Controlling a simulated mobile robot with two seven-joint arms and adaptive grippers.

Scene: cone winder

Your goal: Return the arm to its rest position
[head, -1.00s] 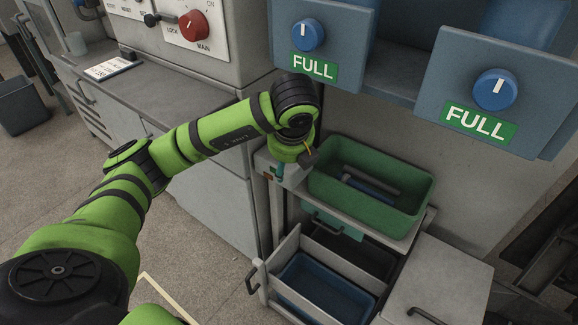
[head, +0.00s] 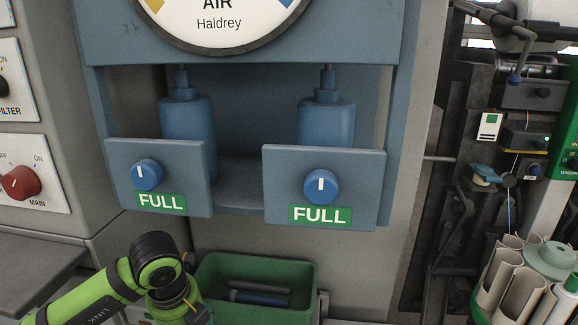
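My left arm (head: 100,292) comes in at the bottom left of the head view, green with a dark elbow-like joint (head: 155,262). It bends there and its end points down beside the green bin (head: 255,262). The end of the arm is cut off by the bottom edge, and no gripper fingers show. My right arm and gripper are not in view.
The green bin holds some rods. Above it are two blue panels with knobs marked FULL, the left panel (head: 160,178) and the right panel (head: 323,187), with blue bottles behind. A red MAIN switch (head: 20,183) is at left.

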